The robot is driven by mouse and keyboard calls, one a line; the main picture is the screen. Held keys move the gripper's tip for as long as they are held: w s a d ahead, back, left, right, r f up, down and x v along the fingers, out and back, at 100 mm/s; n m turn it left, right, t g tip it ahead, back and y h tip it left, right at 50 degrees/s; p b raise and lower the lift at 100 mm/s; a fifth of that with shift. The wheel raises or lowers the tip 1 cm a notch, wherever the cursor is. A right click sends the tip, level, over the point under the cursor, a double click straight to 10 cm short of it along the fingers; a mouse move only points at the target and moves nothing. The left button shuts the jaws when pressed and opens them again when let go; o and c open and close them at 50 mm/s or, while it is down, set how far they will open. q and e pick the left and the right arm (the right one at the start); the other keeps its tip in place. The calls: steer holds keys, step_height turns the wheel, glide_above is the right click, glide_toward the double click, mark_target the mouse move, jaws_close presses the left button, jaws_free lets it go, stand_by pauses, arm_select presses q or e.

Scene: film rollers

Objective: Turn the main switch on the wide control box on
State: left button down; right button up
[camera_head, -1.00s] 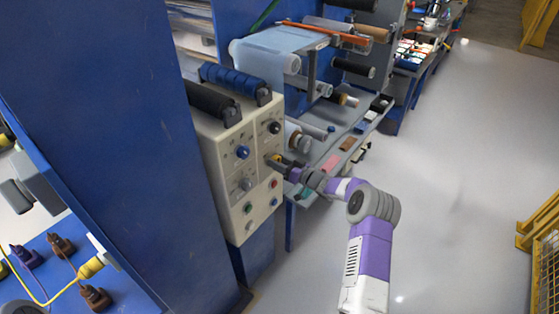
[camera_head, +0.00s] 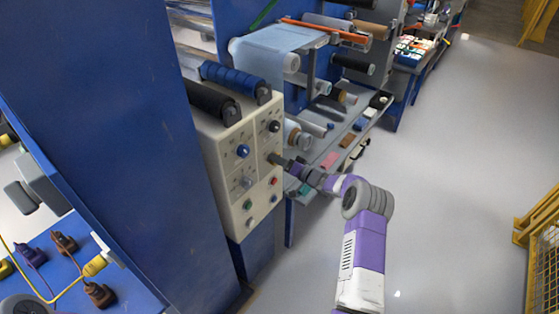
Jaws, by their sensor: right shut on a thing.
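The wide control box (camera_head: 233,219) is a cream cabinet on the blue machine, left of centre. Its front carries blue, grey and black knobs and several coloured buttons. My right gripper (camera_head: 275,159) reaches in from the right and is at the right column of the front, below the black knob (camera_head: 274,127) and above the red button (camera_head: 273,182). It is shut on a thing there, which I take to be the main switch. The gripper hides that switch, so its position cannot be read. My left gripper is not in view.
Two rollers, one black (camera_head: 212,101) and one blue (camera_head: 235,79), lie on top of the box. A large blue panel (camera_head: 130,150) stands at the left. A shelf with small items (camera_head: 335,150) is behind my right arm. The grey floor (camera_head: 450,180) at right is clear.

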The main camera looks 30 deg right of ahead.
steer(key=shift+f, duration=0.1)
steer(key=o, duration=1.1)
steer(key=shift+c, duration=0.2)
steer(key=shift+s, duration=0.1)
steer(key=p+v, duration=0.1)
steer(key=v, duration=0.6)
steer(key=shift+s, duration=0.25)
steer(key=shift+d, duration=0.1)
